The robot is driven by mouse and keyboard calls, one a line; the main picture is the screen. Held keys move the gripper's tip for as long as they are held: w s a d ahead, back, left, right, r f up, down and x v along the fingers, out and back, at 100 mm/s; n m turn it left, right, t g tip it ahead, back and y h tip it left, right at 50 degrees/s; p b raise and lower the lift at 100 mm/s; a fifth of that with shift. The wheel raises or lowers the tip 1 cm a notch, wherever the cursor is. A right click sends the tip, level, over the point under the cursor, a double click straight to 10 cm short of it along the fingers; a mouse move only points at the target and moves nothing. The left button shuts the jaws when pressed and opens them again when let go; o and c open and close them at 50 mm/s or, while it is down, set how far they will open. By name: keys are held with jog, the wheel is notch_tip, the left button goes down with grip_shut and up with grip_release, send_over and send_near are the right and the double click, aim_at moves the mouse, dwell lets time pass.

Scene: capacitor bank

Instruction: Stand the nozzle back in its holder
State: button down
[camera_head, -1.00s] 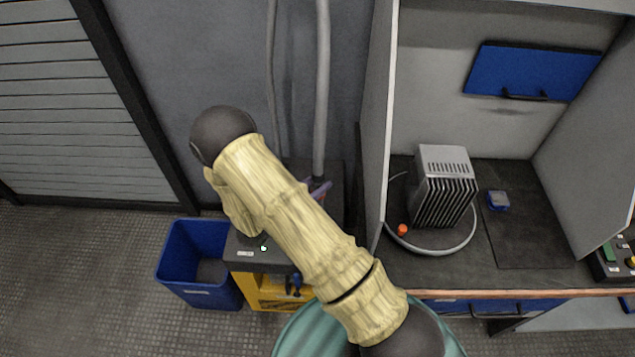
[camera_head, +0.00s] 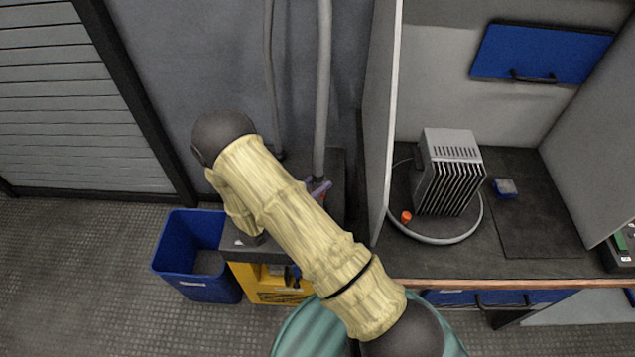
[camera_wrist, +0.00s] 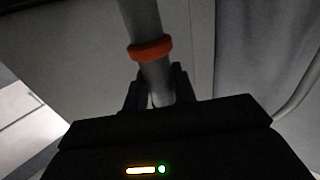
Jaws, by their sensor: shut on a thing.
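In the wrist view, my gripper (camera_wrist: 157,90) is shut on a grey tube, which looks like the nozzle (camera_wrist: 142,20). An orange ring (camera_wrist: 151,49) sits around the tube just beyond the fingertips. The tube's lower end is hidden by the gripper body. In the head view my gripper is hidden behind my arm. A small purple and red part (camera_head: 318,188) shows beside my arm, at the foot of a grey upright pipe (camera_head: 323,90); I cannot tell what it is. I cannot make out the holder for certain.
A dark-topped yellow cart (camera_head: 262,283) stands partly behind my arm, with a blue bin (camera_head: 186,262) to its left. At right, a walled bench holds a finned metal unit (camera_head: 450,172), an orange cap (camera_head: 406,217) and a small blue box (camera_head: 505,188).

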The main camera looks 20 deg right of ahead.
jog(key=shift+f+b, duration=1.1)
jog(key=shift+f, duration=0.7)
jog(key=c, duration=1.1)
grip_release()
jog(key=shift+o, duration=0.2)
jog(key=shift+a, duration=0.1)
jog(key=b+v, duration=0.1)
jog(key=v, duration=1.6)
